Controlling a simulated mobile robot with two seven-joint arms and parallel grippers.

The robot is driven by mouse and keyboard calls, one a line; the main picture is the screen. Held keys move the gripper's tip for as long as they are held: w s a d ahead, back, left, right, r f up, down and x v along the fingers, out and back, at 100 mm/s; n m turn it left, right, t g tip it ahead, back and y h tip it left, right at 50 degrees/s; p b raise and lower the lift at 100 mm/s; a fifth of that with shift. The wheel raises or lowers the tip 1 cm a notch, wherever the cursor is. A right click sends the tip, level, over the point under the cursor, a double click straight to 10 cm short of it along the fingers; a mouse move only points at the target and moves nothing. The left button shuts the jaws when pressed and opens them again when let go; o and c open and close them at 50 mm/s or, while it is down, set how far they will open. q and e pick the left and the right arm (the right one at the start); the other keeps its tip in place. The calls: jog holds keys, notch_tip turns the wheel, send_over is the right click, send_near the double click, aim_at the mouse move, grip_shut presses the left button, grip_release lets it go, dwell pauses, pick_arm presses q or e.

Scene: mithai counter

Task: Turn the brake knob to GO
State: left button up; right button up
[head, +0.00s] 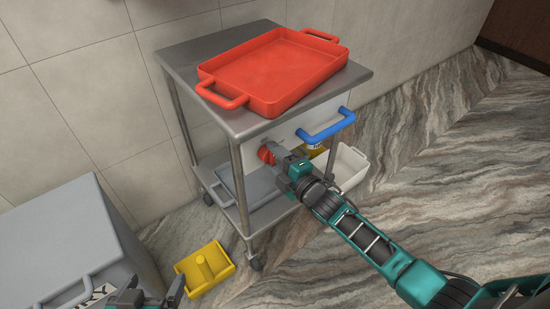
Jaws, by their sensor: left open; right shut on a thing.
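The brake knob (265,155) is red and sits on the white front panel of a steel trolley, below its top. My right gripper (273,153) is shut on the knob; its fingers and wrist hide part of it. I cannot read any GO marking near the knob. My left gripper (155,297) is at the bottom left edge, only partly in view, open and away from the trolley.
A red tray (275,70) lies on the trolley's top (185,55). A blue handle (327,124) sticks out at the panel's right. A grey cabinet (60,235) is at left.

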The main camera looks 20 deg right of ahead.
jog(key=o, duration=0.8)
jog(key=shift+w+d+r, duration=0.1)
jog(key=shift+r, duration=0.1)
jog(key=shift+o, duration=0.9)
jog(key=shift+f, duration=0.1)
jog(key=shift+s+d, duration=0.1)
jog(key=shift+s, duration=0.45)
pick_arm(q)
jog(key=shift+s+a+r+p, duration=0.35)
jog(key=shift+r+p, duration=0.2)
jog(key=shift+p, duration=0.6)
pick_arm(e)
jog(key=v, duration=1.2)
pick_arm(q)
jog(key=shift+w+r, duration=0.1)
jog(key=shift+w, duration=0.1)
